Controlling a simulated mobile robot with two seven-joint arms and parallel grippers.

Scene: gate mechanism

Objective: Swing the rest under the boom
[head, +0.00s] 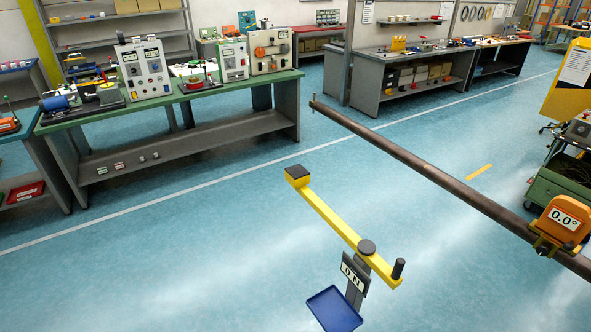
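The boom (425,172) is a long dark brown bar. It runs from the upper middle down to the right edge, above the floor. An orange gauge reading 0.0° (564,220) sits on it at the right. The rest (332,220) is a yellow arm on a grey post, with a dark pad (297,173) at its far left end and a black knob handle (398,268) at its near right end. In the picture the pad lies to the left of the boom, apart from it. A sign reading "ON" (352,273) is on the post. Neither gripper shows.
A blue tray (334,309) is by the foot of the post. A green-topped bench (170,104) with equipment stands at the back left. A green cart (560,188) stands at the right edge. The blue floor around the rest is clear.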

